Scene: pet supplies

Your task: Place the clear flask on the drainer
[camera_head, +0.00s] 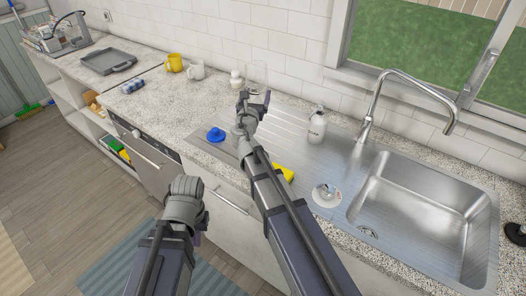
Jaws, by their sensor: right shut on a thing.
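The clear flask (257,73) is a see-through glass vessel near the tiled back wall. My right gripper (254,97) is shut on it, with the flask showing just above the jaws. The flask is over the back left part of the drainer (289,122), the ribbed steel board left of the sink. I cannot tell whether it touches the surface. My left gripper (187,190) is in front of the counter, apart from everything; its fingers are hidden by the wrist.
A blue stopper-like item (216,134), yellow sponge (284,173), white bottle (317,126) and white round item (326,195) stand around the drainer. A white jar (236,78), white mug (196,70) and yellow mug (174,63) are further left. The sink (425,215) is right.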

